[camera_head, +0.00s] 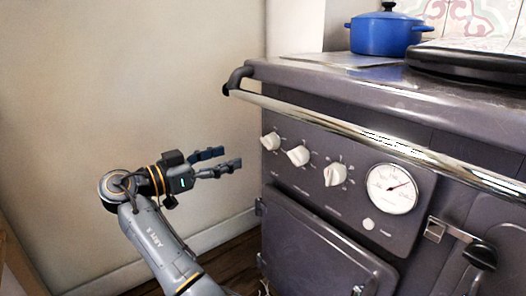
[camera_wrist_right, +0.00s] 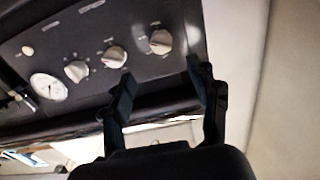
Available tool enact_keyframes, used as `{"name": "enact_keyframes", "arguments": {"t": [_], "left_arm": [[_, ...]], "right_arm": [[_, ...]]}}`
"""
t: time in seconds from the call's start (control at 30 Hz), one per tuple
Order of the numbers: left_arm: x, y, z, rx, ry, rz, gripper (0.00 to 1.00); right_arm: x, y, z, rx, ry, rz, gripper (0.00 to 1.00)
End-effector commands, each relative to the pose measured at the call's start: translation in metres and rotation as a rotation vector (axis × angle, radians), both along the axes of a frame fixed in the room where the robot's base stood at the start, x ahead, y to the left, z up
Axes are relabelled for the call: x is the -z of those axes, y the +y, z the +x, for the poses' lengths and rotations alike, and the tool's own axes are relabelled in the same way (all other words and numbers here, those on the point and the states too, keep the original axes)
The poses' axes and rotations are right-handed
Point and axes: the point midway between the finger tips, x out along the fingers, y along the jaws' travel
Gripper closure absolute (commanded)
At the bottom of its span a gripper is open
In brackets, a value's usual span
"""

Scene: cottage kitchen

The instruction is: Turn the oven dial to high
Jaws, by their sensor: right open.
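Three white dials sit in a row on the grey oven's front panel: the left dial (camera_head: 271,141), the middle dial (camera_head: 298,155) and the right dial (camera_head: 335,174). Their markings are too small to read. My right gripper (camera_head: 230,159) is open and empty, left of the left dial and apart from it. The right wrist view is turned over; there the left dial (camera_wrist_right: 160,41) shows beyond and between the fingertips of the gripper (camera_wrist_right: 162,82). The middle dial (camera_wrist_right: 115,57) and right dial (camera_wrist_right: 76,70) lie further left there. My left gripper is out of view.
A chrome rail (camera_head: 350,133) runs across the oven front above the dials. A round gauge (camera_head: 391,189) and small white button (camera_head: 369,224) are right of them. A blue pot (camera_head: 386,33) stands on top. A bare wall (camera_head: 130,80) bounds the left.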

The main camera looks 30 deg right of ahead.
Motion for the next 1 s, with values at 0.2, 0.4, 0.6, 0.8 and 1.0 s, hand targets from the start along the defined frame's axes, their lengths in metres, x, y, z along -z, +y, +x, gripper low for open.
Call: {"name": "enact_keyframes", "arguments": {"t": [0.2,0.4,0.6,0.8,1.0], "left_arm": [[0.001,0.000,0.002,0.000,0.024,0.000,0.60],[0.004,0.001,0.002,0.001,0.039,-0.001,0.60],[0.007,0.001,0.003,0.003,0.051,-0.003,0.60],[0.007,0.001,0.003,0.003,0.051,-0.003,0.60],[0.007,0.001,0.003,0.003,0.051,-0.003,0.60]], "right_arm": [[-0.001,-0.049,0.004,0.002,0.004,-0.002,0.40],[-0.001,-0.088,0.007,0.000,0.006,-0.001,0.40],[0.000,-0.110,0.009,-0.002,0.005,0.000,0.40],[0.001,-0.117,0.010,-0.003,0.005,0.000,0.40],[0.001,-0.117,0.010,-0.004,0.005,0.000,0.42]]}}
